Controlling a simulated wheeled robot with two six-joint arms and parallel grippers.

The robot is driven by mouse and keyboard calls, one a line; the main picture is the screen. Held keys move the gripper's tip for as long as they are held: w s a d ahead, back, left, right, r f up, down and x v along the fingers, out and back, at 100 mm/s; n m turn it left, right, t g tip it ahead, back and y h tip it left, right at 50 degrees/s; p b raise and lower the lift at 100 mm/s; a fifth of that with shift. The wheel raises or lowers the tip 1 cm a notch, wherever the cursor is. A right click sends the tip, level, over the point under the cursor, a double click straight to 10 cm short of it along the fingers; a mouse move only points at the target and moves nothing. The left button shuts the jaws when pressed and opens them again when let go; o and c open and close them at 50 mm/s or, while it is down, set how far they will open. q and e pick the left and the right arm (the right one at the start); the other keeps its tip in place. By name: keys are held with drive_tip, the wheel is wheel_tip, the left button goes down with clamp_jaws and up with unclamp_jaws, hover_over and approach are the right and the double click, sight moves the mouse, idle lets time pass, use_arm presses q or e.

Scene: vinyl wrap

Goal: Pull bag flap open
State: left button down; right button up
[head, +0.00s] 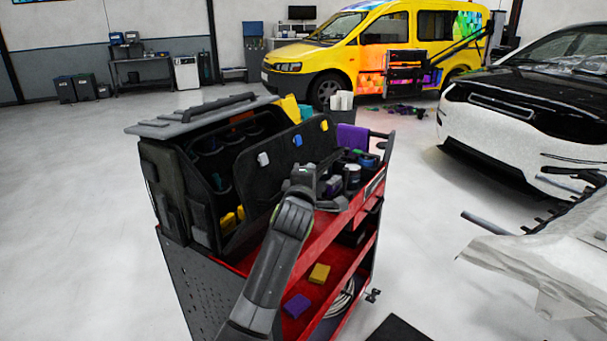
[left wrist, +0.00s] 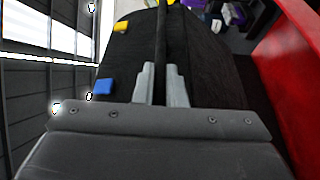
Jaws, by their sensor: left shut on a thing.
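A black tool bag (head: 222,175) stands on a red cart with its grey-handled lid (head: 205,116) raised. Its black front flap (head: 268,163) leans outward, with white, blue and yellow pieces along it, and dark round pockets show behind. My left gripper (head: 303,177) is at the flap's outer side, its fingertips hard to make out in the head view. In the left wrist view, the gripper (left wrist: 161,88) is shut on a dark strip of the flap (left wrist: 115,60), with a grey finger on each side. My right gripper is not in view.
The red cart (head: 318,238) holds bottles and small items (head: 352,175) right of the flap. A yellow block (head: 319,273) and a purple block (head: 297,305) lie on its lower shelf. A white and black car (head: 500,125) stands at right; open floor lies left.

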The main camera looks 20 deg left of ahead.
use_arm(q)
drive_tip(key=shift+s+d+f+m+b, duration=0.2)
drive_tip(key=shift+d+f+m+b, duration=0.25)
drive_tip(key=shift+d, duration=0.15)
drive_tip(key=c, duration=1.6)
unclamp_jaws()
drive_tip(key=shift+o, duration=0.6)
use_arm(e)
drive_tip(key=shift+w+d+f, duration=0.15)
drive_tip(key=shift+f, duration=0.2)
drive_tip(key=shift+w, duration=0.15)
